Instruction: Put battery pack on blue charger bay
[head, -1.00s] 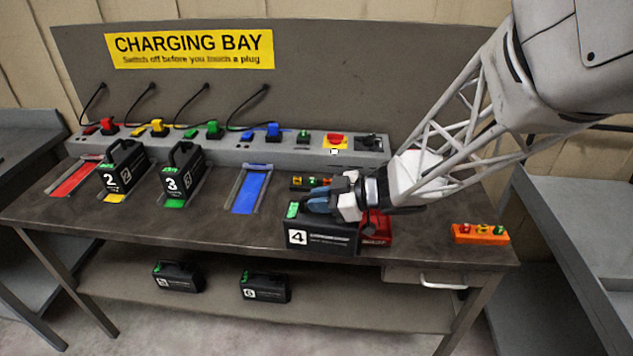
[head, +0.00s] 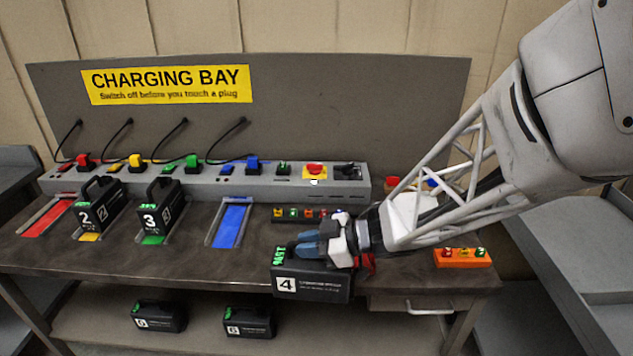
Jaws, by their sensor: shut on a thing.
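The black battery pack numbered 4 (head: 318,287) is in my gripper (head: 322,247) at the front of the bench. My gripper is shut on the pack's top, with its blue fingers at the handle; they hide most of the handle. The pack overlaps the bench's front edge in the picture, and I cannot see its underside. A green label shows on its upper left. The blue charger bay (head: 231,223) is an empty blue strip between grey rails, behind and left of the pack.
Packs 2 (head: 97,215) and 3 (head: 160,215) stand on the yellow and green bays; the red bay (head: 45,219) is empty. A grey plug strip (head: 205,178) runs behind. An orange block (head: 462,257) sits right.

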